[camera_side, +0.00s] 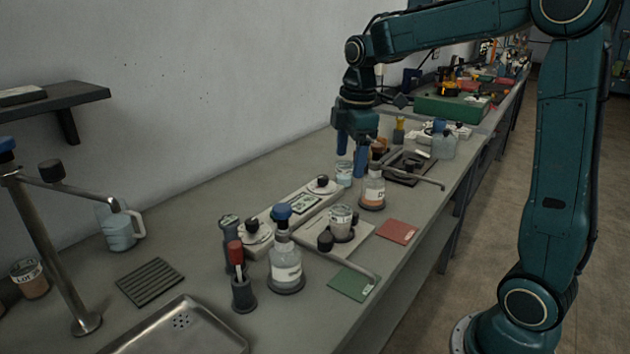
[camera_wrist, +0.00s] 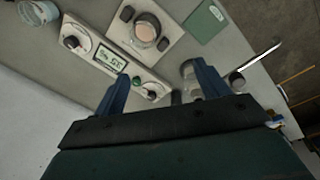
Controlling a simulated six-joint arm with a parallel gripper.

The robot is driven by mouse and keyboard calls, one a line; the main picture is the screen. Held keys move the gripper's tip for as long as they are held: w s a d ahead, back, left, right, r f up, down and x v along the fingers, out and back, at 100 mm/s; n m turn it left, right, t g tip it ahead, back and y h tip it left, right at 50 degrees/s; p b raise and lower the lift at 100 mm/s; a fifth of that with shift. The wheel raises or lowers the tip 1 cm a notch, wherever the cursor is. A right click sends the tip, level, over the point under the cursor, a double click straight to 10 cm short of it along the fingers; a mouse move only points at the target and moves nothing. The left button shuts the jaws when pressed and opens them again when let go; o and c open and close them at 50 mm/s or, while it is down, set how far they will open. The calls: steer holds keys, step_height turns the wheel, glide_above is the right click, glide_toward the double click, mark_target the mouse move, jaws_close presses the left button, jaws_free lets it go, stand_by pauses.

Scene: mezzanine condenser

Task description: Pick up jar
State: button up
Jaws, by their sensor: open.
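Several jar-like vessels show, and I cannot tell which one the task means. A small clear jar with pale blue contents (camera_side: 344,174) stands just below my gripper (camera_side: 351,158) in the side view. A clear jar (camera_side: 341,222) sits on a pale plate device; it also shows in the wrist view (camera_wrist: 147,30). A jar with brown contents and a label (camera_side: 30,280) stands at the far left. My gripper points down, its blue fingers apart, with nothing visible held between them; it also shows in the wrist view (camera_wrist: 160,88).
A bottle with orange contents (camera_side: 372,190) stands close right of my gripper. A white-labelled bottle (camera_side: 286,265), a red-capped bottle (camera_side: 241,285) and a scale-like device with a display (camera_side: 305,203) stand nearer. Green (camera_side: 352,283) and red (camera_side: 396,231) mats lie along the front edge.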

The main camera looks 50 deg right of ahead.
steer(key=w+d+f+n+g, duration=0.1)
steer(key=w+d+f+n, duration=0.2)
steer(key=w+d+f, duration=0.1)
steer(key=shift+w+d, duration=0.15)
glide_above(341, 211)
steer(key=a, duration=0.2)
steer(key=shift+f, duration=4.3)
steer(key=shift+s+d, duration=0.15)
steer(key=shift+s, duration=0.3)
steer(key=shift+f, duration=0.1)
steer(key=shift+s+a+f, duration=0.1)
steer(key=shift+f, duration=1.15)
steer(key=shift+s+a+f, duration=0.1)
steer(key=shift+f, duration=1.15)
steer(key=c, duration=1.1)
